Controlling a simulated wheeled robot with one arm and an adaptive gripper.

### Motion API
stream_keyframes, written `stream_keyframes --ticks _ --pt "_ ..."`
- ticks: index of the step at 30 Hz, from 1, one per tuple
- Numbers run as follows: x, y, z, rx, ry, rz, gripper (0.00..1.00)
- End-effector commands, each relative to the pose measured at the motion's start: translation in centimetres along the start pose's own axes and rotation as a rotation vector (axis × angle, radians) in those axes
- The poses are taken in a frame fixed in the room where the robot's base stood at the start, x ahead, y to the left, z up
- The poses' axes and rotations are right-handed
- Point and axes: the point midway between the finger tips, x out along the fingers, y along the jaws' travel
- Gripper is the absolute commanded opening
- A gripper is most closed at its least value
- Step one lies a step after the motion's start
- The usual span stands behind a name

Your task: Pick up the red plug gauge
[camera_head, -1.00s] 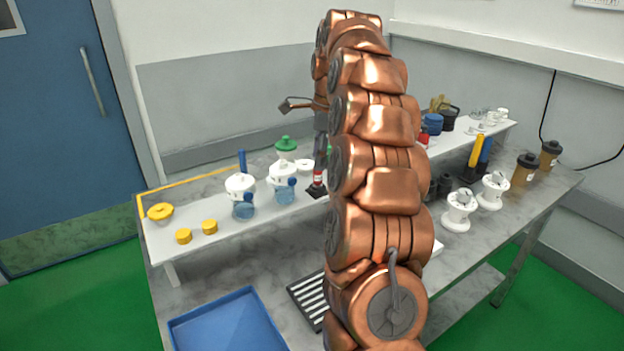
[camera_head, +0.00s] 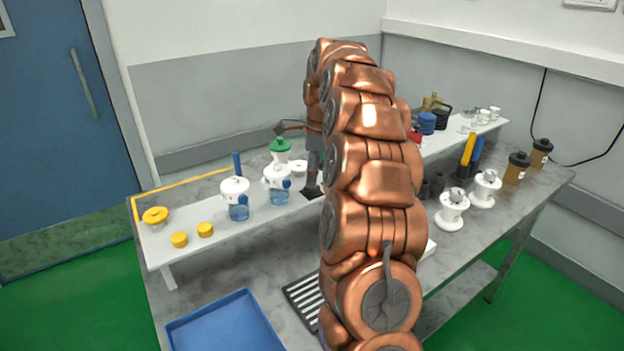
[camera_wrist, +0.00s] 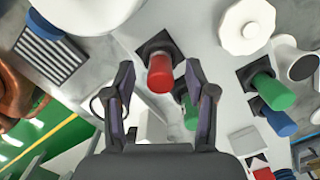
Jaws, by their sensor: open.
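The red plug gauge (camera_wrist: 160,74) stands in a dark square base (camera_wrist: 158,48) in the wrist view. My gripper (camera_wrist: 159,66) is open, with one finger on each side of the red plug gauge and visible gaps to both. Its fingers are not closed on it. In the head view my gripper (camera_head: 313,165) is over the white shelf, beside the white-and-blue containers. The red plug gauge is hidden there behind my gripper.
In the wrist view a green plug (camera_wrist: 190,112) is close to my right finger. Another green plug (camera_wrist: 273,92) and a blue plug (camera_wrist: 284,124) stand farther right. A white round-topped item (camera_wrist: 246,26) is near. A blue tray (camera_head: 226,324) lies front left.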

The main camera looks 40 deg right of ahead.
Motion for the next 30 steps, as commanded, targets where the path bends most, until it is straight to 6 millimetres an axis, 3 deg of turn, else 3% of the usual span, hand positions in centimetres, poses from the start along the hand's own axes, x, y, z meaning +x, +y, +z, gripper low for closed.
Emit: stream_keyframes --ticks 6,14,30 --pt "2.1 0.0 0.0 -0.001 0.001 0.002 0.56" --pt "2.4 0.0 0.0 -0.001 0.0 0.001 0.56" --pt "2.4 0.0 0.0 -0.001 0.0 0.0 0.01"
